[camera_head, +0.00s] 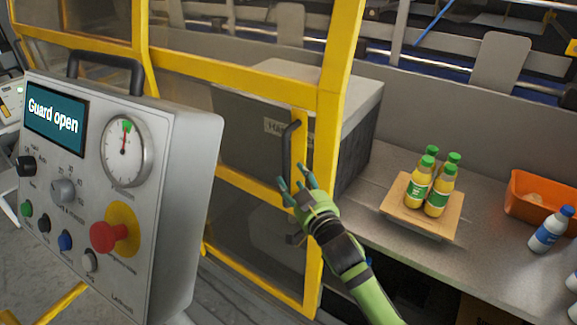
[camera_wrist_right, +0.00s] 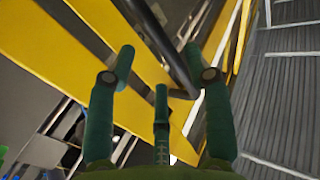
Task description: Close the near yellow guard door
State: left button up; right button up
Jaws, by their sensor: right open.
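The near yellow guard door (camera_head: 322,110) has a yellow frame with clear panels and stands open, its free edge in the middle of the head view. A black handle (camera_head: 288,148) is fixed on its yellow upright; it also shows in the right wrist view (camera_wrist_right: 160,40). My right gripper (camera_head: 297,185) is at the lower end of the handle, its fingers open. In the right wrist view the fingers (camera_wrist_right: 155,75) point at the handle, which runs between their tips; I cannot tell whether they touch it. My left gripper is not in view.
A control panel (camera_head: 180,200) reading "Guard open" stands at the left. Behind the door is a grey box (camera_head: 360,100). On the counter, several juice bottles (camera_head: 430,180) stand on a cardboard tray (camera_head: 395,205), beside an orange bin (camera_head: 520,190) and a white-blue bottle (camera_head: 550,230).

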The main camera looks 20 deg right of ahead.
aim_at(288, 171)
jog(key=shift+w+a+p, duration=0.15)
jog(key=shift+w+p, duration=0.2)
jog(key=shift+w, duration=0.95)
jog(key=shift+w+a+p, duration=0.15)
jog(key=shift+w+p, duration=0.2)
jog(key=shift+w, duration=0.9)
jog(key=shift+c, duration=0.4)
grip_shut()
